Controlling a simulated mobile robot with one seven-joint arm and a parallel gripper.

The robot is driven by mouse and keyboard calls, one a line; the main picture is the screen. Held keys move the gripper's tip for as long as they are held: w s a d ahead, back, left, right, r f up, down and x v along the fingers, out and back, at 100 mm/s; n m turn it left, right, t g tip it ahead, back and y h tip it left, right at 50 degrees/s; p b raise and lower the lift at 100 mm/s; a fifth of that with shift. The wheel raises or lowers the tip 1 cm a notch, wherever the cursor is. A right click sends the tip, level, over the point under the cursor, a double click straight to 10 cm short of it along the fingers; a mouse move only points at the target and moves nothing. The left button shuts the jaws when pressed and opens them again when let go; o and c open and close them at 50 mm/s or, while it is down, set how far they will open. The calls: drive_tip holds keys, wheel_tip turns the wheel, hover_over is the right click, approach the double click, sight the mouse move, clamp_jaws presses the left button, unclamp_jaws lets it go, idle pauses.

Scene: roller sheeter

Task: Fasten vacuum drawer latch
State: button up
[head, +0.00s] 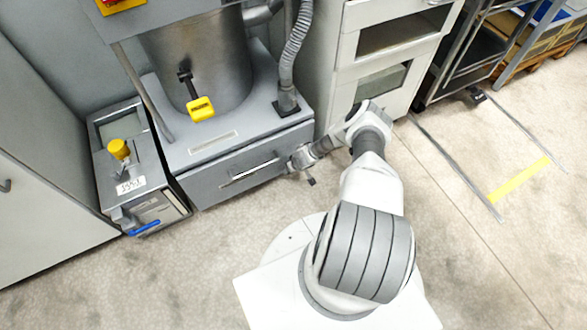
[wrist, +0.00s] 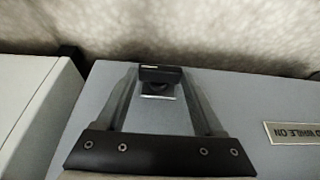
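The grey vacuum drawer (head: 250,170) sits low in the machine base and looks pushed in, with a bar handle on its front. My gripper (head: 302,160) is low at the drawer's right end. In the wrist view, a small black latch (wrist: 161,74) with a shiny metal plate sits near the edge of a grey surface. My gripper (wrist: 160,92) shows there too, its two fingers spread on either side of the latch. I cannot tell whether they touch it. The latch is not clear in the head view, where my arm covers that corner.
A metal cylinder (head: 195,60) with a yellow-handled lever (head: 200,108) stands above the drawer. A grey unit (head: 138,185) with a blue lever is at left. A pale cabinet (head: 350,90) stands close right. A grey hose (head: 296,45) drops beside the cylinder. Floor in front is clear.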

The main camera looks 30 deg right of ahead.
drive_tip(key=c, duration=0.8)
drive_tip(key=shift+a+h, duration=0.1)
drive_tip(key=shift+h, duration=0.2)
drive_tip(key=shift+w+a+f+n+t+h, duration=0.1)
drive_tip(key=shift+a+n+h, duration=0.2)
drive_tip(key=shift+h, duration=0.85)
drive_tip(key=shift+s+a+f+n+t+h, duration=0.1)
drive_tip(key=shift+a+n+h, duration=0.15)
drive_tip(key=shift+h, duration=0.85)
drive_tip(key=shift+w+a+f+n+t+h, duration=0.1)
drive_tip(key=shift+a+n+h, duration=0.2)
drive_tip(key=shift+h, duration=0.85)
drive_tip(key=shift+f+h, duration=0.1)
drive_tip(key=shift+h, duration=0.5)
